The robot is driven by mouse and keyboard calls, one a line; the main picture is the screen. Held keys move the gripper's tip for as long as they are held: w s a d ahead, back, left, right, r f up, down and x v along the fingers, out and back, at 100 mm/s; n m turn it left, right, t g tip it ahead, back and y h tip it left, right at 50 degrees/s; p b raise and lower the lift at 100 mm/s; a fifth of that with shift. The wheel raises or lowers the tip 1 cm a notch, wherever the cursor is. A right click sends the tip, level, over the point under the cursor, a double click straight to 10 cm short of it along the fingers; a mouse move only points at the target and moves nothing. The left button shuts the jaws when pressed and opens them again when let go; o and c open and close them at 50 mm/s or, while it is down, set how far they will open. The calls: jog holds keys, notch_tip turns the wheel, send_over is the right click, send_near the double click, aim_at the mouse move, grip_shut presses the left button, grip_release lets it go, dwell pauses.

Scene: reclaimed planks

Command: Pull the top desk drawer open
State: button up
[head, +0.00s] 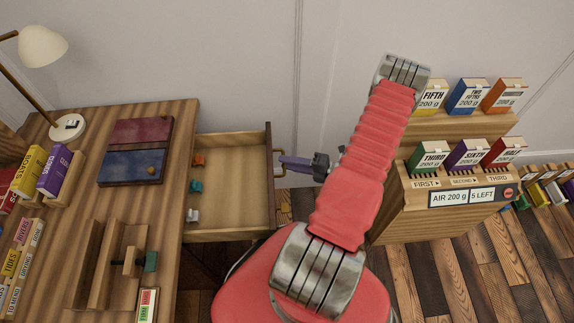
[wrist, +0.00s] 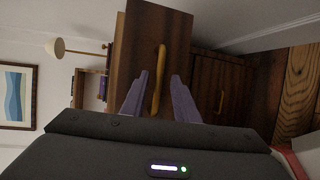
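The top desk drawer (head: 230,143) stands pulled out from the right side of the wooden desk (head: 185,115), its inside visible from above. Its dark front also shows in the wrist view (wrist: 178,28). The brass handle (wrist: 156,85) sits on that front; a little of it shows in the head view (head: 277,163). My gripper (head: 283,161) is at the handle. In the wrist view my gripper (wrist: 160,76) has its two purple fingers apart, with the handle between them and a gap visible on the right side. It does not look clamped.
Small orange (head: 198,160), teal (head: 195,186) and white (head: 192,215) items lie in the drawer. A lamp (head: 42,47), books (head: 135,165) and boxes stand on the desk. A cabinet with labelled boxes (head: 465,190) stands right of my arm. Plank floor shows between.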

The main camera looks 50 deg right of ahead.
jog(key=shift+s, duration=0.1)
jog(key=v, duration=1.3)
jog(key=shift+s+d, duration=0.15)
jog(key=shift+s, duration=0.1)
